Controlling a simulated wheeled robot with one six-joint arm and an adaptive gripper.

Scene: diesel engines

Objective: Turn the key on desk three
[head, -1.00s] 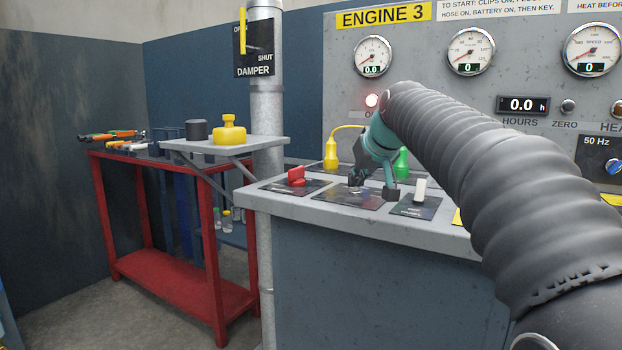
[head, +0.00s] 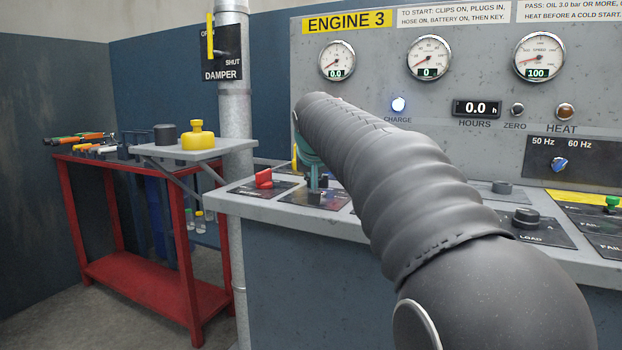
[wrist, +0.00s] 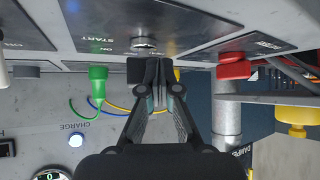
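The key switch (wrist: 145,43) is a round metal lock on a dark plate marked ON and START, seen upside down in the wrist view. The plate (head: 322,198) shows on the sloped desk (head: 232,204) below the ENGINE 3 sign (head: 346,21) in the head view. My gripper (wrist: 151,66) has its fingers drawn together at the lock, apparently shut on the key. The key's grip is hidden between the fingertips. In the head view my arm covers most of my gripper (head: 318,182).
A red switch (head: 264,179) stands left of the key plate. A green plug (wrist: 97,82) is close beside my gripper. The damper pipe (head: 235,120), a shelf with a yellow part (head: 198,137) and a red bench (head: 65,170) stand at the left.

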